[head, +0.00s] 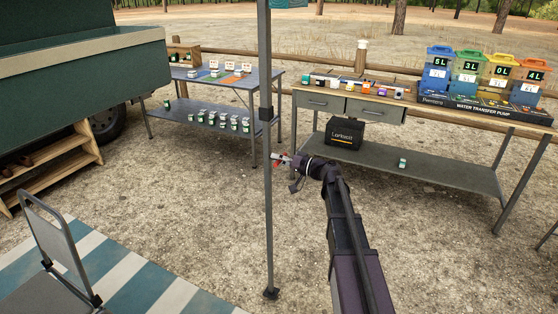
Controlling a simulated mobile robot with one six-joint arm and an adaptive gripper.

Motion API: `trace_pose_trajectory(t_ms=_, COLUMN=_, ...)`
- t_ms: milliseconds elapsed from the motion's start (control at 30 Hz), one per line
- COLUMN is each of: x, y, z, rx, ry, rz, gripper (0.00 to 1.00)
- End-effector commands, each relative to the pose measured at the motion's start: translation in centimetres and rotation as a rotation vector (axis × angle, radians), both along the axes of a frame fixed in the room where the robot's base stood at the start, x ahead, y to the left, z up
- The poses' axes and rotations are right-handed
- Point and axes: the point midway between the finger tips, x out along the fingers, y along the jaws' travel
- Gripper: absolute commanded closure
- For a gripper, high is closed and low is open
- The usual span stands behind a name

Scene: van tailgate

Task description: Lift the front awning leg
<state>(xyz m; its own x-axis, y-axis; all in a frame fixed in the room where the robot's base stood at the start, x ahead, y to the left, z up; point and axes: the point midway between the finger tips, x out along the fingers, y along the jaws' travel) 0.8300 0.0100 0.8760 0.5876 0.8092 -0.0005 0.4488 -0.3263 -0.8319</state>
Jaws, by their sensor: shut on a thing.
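The front awning leg (267,210) is a thin grey upright pole in the middle of the head view. It runs from the top edge down to a small dark foot (271,293) on the gravel. A dark collar (266,113) sits on the pole above my gripper. My gripper (275,161) reaches in from the lower right and is shut on the pole a little below that collar. The fingertips are small in the picture, and the pole hides part of them. The foot appears to rest on the ground.
A folding chair (55,245) stands on a striped mat (150,285) at lower left. A grey table (215,82) and a workbench (440,170) with coloured containers stand behind. Open gravel surrounds the foot.

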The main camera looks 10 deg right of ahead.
Motion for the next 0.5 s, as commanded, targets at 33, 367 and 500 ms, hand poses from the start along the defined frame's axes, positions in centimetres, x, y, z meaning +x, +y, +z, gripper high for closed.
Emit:
trace_pose_trajectory(t_ms=33, x=0.1, y=0.0, z=1.0, rx=-0.001, ry=-0.003, rz=-0.002, gripper=1.00)
trace_pose_trajectory(t_ms=367, x=0.1, y=0.0, z=3.8, rx=-0.001, ry=-0.003, rz=-0.002, gripper=1.00)
trace_pose_trajectory(t_ms=500, x=0.1, y=0.0, z=5.0, rx=-0.001, ry=-0.003, rz=-0.002, gripper=1.00)
